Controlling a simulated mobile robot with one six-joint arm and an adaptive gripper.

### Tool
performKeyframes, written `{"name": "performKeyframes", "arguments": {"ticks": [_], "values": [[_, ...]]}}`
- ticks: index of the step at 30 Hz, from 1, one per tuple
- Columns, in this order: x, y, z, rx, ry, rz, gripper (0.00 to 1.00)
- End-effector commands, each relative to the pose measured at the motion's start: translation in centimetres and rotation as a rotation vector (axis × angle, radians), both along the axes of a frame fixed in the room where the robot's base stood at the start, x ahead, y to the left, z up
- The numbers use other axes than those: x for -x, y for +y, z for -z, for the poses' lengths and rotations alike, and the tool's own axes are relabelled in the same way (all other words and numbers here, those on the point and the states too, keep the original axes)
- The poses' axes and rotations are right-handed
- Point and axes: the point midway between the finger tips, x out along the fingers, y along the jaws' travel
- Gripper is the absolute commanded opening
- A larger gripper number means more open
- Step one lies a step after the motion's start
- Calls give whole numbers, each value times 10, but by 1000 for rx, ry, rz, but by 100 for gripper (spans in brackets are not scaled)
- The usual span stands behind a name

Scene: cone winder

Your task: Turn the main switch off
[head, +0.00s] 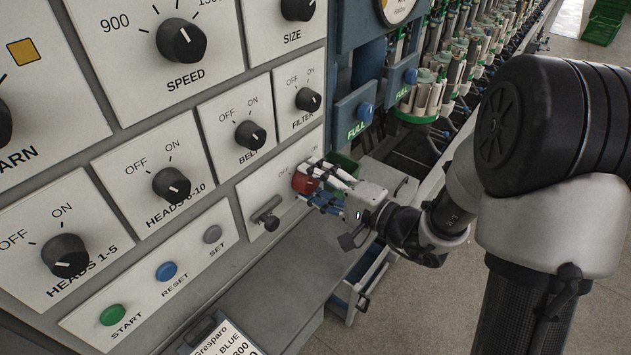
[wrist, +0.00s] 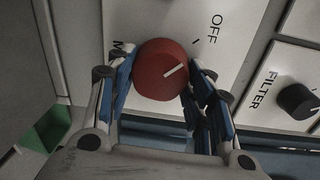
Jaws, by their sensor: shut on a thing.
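The main switch is a red round knob (head: 303,182) on a pale panel plate, low at the right of the control panel. In the wrist view the red knob (wrist: 158,72) carries a white pointer line. The line points right and slightly up, a little clockwise of the tick beside the OFF label (wrist: 216,28). In the wrist view my gripper (wrist: 160,85) is shut on the knob.
A small lever latch (head: 266,214) sits left of the knob. The FILTER knob (head: 308,99) and BELT knob (head: 250,135) are above it. A blue FULL button box (head: 355,112) and a grey ledge (head: 275,290) are nearby. Winder spindles stand behind.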

Motion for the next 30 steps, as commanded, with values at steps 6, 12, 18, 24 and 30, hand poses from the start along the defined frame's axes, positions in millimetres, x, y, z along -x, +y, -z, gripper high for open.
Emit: {"name": "performKeyframes", "arguments": {"ticks": [6,12,18,24,30], "values": [[0,0,0,2,-4,0,24],[0,0,0,1,-3,0,56],[0,0,0,0,-2,0,68],[0,0,0,0,-1,0,68],[3,-5,0,0,-1,2,68]]}}
